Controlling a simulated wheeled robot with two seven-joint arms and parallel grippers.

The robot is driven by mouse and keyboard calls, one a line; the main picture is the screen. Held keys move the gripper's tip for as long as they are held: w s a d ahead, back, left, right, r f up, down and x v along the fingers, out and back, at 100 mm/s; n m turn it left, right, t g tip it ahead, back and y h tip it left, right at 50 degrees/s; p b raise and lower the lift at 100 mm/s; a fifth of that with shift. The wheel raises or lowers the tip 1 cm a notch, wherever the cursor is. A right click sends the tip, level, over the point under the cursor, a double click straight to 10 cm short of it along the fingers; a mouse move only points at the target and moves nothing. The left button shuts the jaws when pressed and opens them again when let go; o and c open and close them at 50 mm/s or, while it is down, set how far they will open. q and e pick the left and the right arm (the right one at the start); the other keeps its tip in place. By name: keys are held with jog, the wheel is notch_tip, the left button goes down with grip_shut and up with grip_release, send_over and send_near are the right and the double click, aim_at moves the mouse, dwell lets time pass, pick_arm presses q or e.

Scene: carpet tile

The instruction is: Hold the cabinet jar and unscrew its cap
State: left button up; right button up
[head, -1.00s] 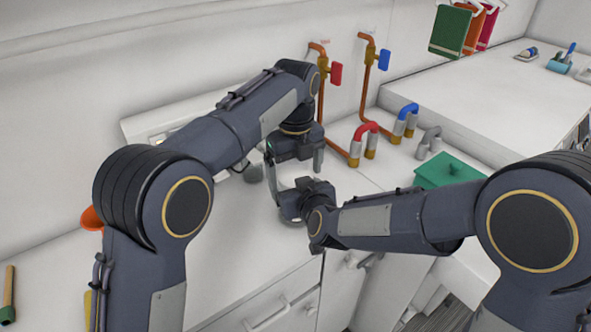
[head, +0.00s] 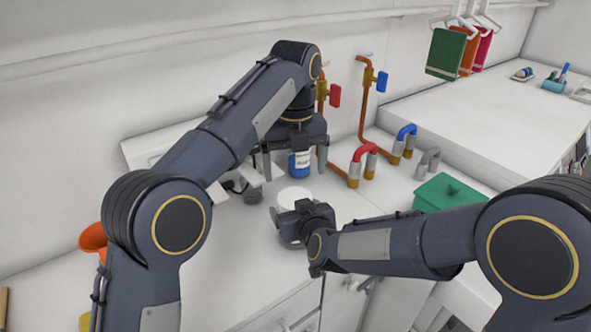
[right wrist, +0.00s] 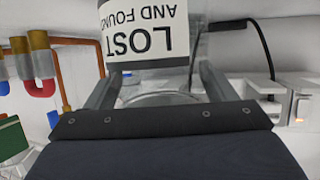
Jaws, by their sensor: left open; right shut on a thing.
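The jar (head: 294,197) shows in the head view as a pale round top above my right gripper, with its body mostly hidden. In the right wrist view the jar (right wrist: 140,35) shows upside down, with a white "LOST AND FOUND" label between the fingers. My right gripper (head: 303,212) is shut on the jar at the counter's front. My left gripper (head: 293,172) is open, fingers pointing down, above and behind the jar and apart from it. I cannot tell whether the pale top is the cap.
A blue bottle (head: 299,165) with a white label shows between the left fingers, apparently behind them. Copper pipes with red (head: 335,96) and blue (head: 382,82) valves rise along the wall. A green lidded box (head: 447,193) stands to the right. An orange funnel-like thing (head: 93,236) is at left.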

aim_at(295, 198)
pick_arm(q)
notch_tip(295, 198, down, 7)
jog(key=shift+f, duration=0.15)
dwell(0.4)
jog(key=c, duration=1.1)
jog(key=shift+n, duration=1.8)
jog(key=o, duration=1.1)
